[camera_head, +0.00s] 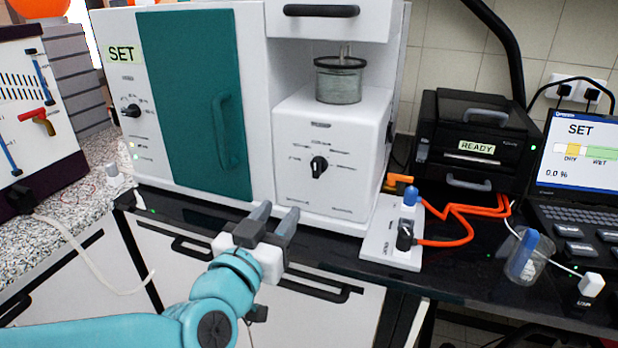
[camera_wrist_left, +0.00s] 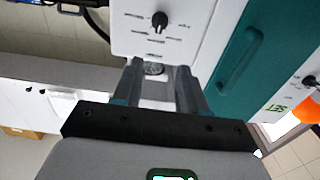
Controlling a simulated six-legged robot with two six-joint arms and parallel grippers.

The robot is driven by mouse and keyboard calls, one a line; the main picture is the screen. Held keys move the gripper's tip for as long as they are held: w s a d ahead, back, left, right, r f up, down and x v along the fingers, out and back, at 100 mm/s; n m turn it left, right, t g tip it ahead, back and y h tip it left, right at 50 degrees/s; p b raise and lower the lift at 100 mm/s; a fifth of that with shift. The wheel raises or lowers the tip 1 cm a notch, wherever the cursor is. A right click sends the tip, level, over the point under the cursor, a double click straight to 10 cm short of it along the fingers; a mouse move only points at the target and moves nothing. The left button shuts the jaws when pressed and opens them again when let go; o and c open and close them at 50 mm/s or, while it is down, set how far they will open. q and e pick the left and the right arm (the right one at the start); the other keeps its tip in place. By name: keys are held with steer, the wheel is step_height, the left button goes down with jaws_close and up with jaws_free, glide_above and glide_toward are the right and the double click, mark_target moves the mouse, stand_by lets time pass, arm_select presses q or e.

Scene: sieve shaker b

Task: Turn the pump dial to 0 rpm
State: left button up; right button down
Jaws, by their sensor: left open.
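A black dial (camera_head: 319,167) with a white pointer line sits on the front of the white unit (camera_head: 345,190) below a glass jar. Small marks surround the dial, but I cannot read them. A second black dial (camera_head: 131,111) is on the panel at the left of the teal door. I cannot tell from the labels which is the pump dial. My left gripper (camera_head: 277,211) is open and empty, below and left of the central dial and apart from it. In the left wrist view, the central dial (camera_wrist_left: 159,20) shows beyond the open fingertips (camera_wrist_left: 158,67).
The teal door (camera_head: 197,105) has a protruding handle. A white switch plate (camera_head: 380,250) with orange cables lies right of the unit. A black printer (camera_head: 478,135), a laptop (camera_head: 590,150) and a glass beaker (camera_head: 524,262) stand further right. Cabinet handles run below the counter.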

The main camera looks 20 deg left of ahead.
mark_target(315, 166)
arm_select(q)
steer(key=w, duration=0.5)
steer(key=w+p, duration=0.1)
steer(key=w, duration=0.5)
steer(key=w+d+p, duration=0.1)
steer(key=w, duration=0.4)
steer(key=shift+w+f, duration=0.15)
steer(key=shift+w, duration=0.2)
jaws_close()
